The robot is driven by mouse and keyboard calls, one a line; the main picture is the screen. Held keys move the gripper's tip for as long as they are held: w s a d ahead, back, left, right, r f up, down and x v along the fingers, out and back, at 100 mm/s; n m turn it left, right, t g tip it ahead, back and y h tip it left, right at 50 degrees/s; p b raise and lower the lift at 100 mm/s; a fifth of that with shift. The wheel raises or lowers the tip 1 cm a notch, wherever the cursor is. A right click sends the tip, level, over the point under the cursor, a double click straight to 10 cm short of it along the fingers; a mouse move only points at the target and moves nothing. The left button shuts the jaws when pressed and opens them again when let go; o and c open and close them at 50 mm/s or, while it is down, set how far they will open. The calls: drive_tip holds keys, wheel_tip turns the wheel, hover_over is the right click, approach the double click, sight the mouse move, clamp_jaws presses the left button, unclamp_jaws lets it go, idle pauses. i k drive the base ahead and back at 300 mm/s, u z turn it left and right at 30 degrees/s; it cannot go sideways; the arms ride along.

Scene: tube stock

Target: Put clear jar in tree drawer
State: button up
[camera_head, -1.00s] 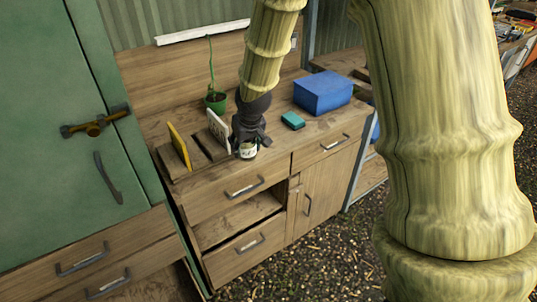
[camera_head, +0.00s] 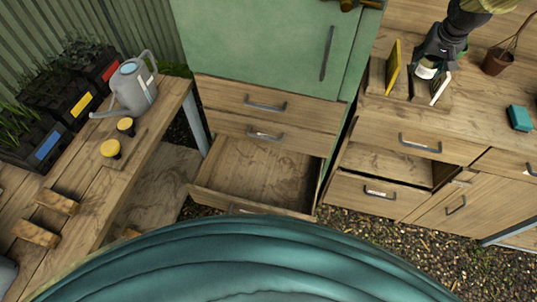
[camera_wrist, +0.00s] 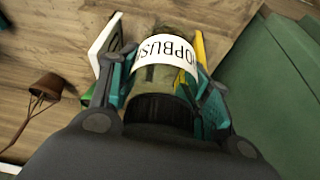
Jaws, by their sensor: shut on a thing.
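The clear jar (camera_wrist: 165,55) has a white label with black capital letters, partly cut by my fingers in the wrist view. My gripper (camera_wrist: 160,88) is shut on it, one finger on each side. In the head view the jar (camera_head: 426,71) hangs in my gripper (camera_head: 432,55) over the wooden counter, near the yellow and white upright panels. An open, empty drawer (camera_head: 255,178) is pulled out below the green cabinet, to the left of the counter. Any marks on the drawer fronts are too small to read.
A yellow panel (camera_head: 392,67) and a white-faced panel (camera_head: 440,87) stand by the jar. A brown pot (camera_head: 496,60) and a teal block (camera_head: 519,118) are on the counter. The green cabinet (camera_head: 265,45) rises beside it. A bench with a watering can (camera_head: 133,87) is at the left.

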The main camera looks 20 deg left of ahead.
sight(264, 172)
drive_tip(key=k, duration=1.25)
drive_tip(key=u, duration=1.25)
drive_tip(key=i, duration=1)
